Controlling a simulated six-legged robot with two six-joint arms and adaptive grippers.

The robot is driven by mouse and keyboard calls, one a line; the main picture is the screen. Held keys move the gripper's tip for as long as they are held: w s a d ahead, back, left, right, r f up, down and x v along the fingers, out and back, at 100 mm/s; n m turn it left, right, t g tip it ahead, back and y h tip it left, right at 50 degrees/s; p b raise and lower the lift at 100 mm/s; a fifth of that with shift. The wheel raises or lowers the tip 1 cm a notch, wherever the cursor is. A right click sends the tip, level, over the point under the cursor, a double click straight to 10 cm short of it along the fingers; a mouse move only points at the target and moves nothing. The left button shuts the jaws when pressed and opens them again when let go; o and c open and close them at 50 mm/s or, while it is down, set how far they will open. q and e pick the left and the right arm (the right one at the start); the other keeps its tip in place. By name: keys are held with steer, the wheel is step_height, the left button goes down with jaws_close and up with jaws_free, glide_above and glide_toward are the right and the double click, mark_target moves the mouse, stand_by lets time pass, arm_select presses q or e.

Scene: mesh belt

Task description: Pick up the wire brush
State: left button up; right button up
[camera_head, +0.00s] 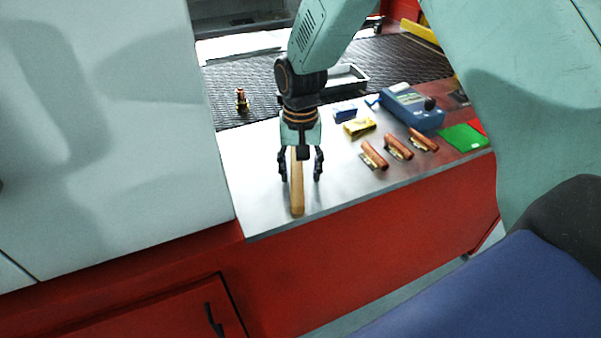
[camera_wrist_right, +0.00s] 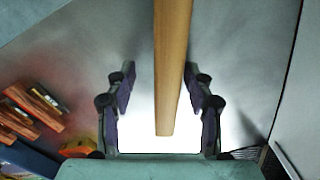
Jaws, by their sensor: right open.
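A long pale wooden handle (camera_head: 297,200), which I take to be the wire brush, lies on the grey metal tabletop with one end towards the front edge. No bristles show; its far part is hidden under my gripper in the head view. My right gripper (camera_head: 300,172) is open, pointing down over the handle, one finger on each side. In the right wrist view the handle (camera_wrist_right: 172,65) runs between the open fingers (camera_wrist_right: 160,97), closer to the right one. I cannot tell whether that finger touches it. My left gripper is not in view.
On the tabletop (camera_head: 250,190), right of the gripper, lie several brown-and-metal pieces (camera_head: 398,148), a yellow box (camera_head: 358,127), a blue box (camera_head: 345,112), a blue device (camera_head: 412,107) and a green card (camera_head: 461,138). A dark mesh belt (camera_head: 222,88) lies behind. A pale panel (camera_head: 110,130) stands left.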

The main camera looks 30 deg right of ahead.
mark_target(296, 169)
steer(key=shift+a+r, duration=0.15)
steer(key=shift+a, duration=0.1)
steer(key=shift+w+a, duration=0.1)
steer(key=shift+a, duration=0.35)
steer(key=c, duration=0.3)
steer(key=shift+w+d, duration=0.1)
steer(key=shift+d, duration=0.25)
steer(key=c, duration=0.3)
steer(key=shift+d, duration=0.25)
steer(key=c, duration=0.3)
steer(key=shift+a, duration=0.35)
jaws_close()
steer(key=shift+a, duration=0.1)
steer(key=shift+d+r, duration=0.15)
steer(key=shift+d, duration=0.15)
steer(key=r, duration=0.8)
steer(key=shift+a+r, duration=0.2)
steer(key=shift+r, duration=0.1)
steer(key=shift+d+r, duration=0.2)
steer(key=shift+r, duration=0.25)
steer(key=shift+a+r, duration=0.1)
steer(key=shift+a, duration=0.05)
